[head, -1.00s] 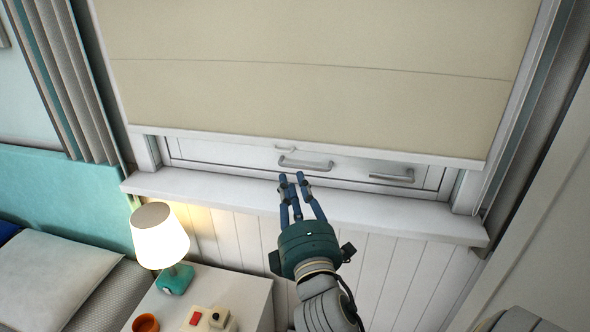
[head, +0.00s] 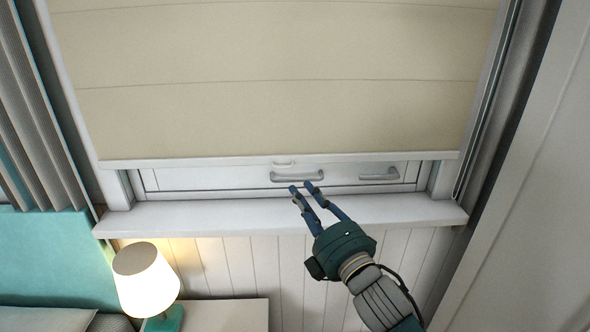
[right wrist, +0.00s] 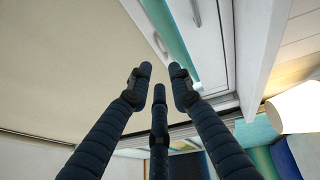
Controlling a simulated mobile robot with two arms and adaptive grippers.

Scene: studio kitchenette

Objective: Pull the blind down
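The beige blind (head: 260,120) hangs most of the way down the window, with a white bottom bar (head: 230,159) above the sill. A small pale pull (head: 283,164) sits at the middle of the bar. My right gripper (head: 303,187) is open and empty, its fingers in front of the lower window near a metal window handle (head: 297,177), just below the pull. In the right wrist view the fingers are spread with nothing between them; the blind (right wrist: 60,60) fills the left side. My left gripper is not in view.
The white sill (head: 220,215) juts out below the window. A second window handle (head: 380,174) is to the right. A lit lamp (head: 146,278) stands on a white bedside table (head: 225,315) at lower left. A grey curtain (head: 38,120) hangs left.

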